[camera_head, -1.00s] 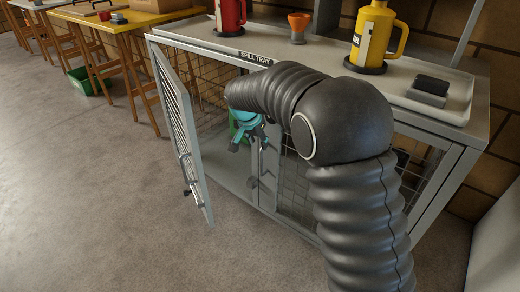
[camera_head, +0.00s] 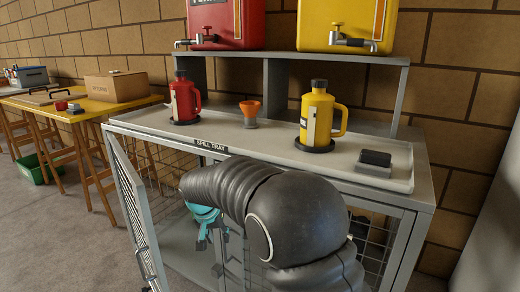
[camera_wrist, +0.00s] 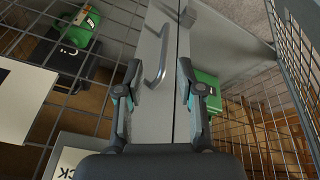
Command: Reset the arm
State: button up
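My gripper (camera_wrist: 158,72) is open, its two dark fingers with teal parts spread apart. In the wrist view a grey bar handle (camera_wrist: 161,55) on a cabinet door frame shows between the fingertips; I cannot tell whether they touch it. Nothing is held. In the head view only part of my gripper (camera_head: 205,219) shows, teal and low at the cabinet front, mostly hidden by my black sleeved arm. The wire-mesh cabinet (camera_head: 416,235) has its left door (camera_head: 130,205) swung open. The right door stands in its frame behind my arm.
The spill tray (camera_head: 240,141) on top holds a red jug (camera_head: 184,101), an orange funnel (camera_head: 250,111) and a yellow jug (camera_head: 317,116). Red and yellow tanks stand on the shelf above.

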jog(key=s+d+r+p, duration=0.1)
jog(key=s+d+r, duration=0.3)
jog(key=s+d, duration=0.6)
jog(key=s+d+r+t, duration=0.1)
jog(key=s+d+r, duration=0.4)
jog(key=s+d, duration=0.5)
jog(key=s+d+r+t+y+p, duration=0.1)
jog(key=s+d+r, duration=0.4)
jog(key=s+d, duration=0.5)
jog(key=shift+s+d+p, duration=0.2)
jog(key=shift+s+p, duration=0.15)
jog(key=shift+s, duration=0.65)
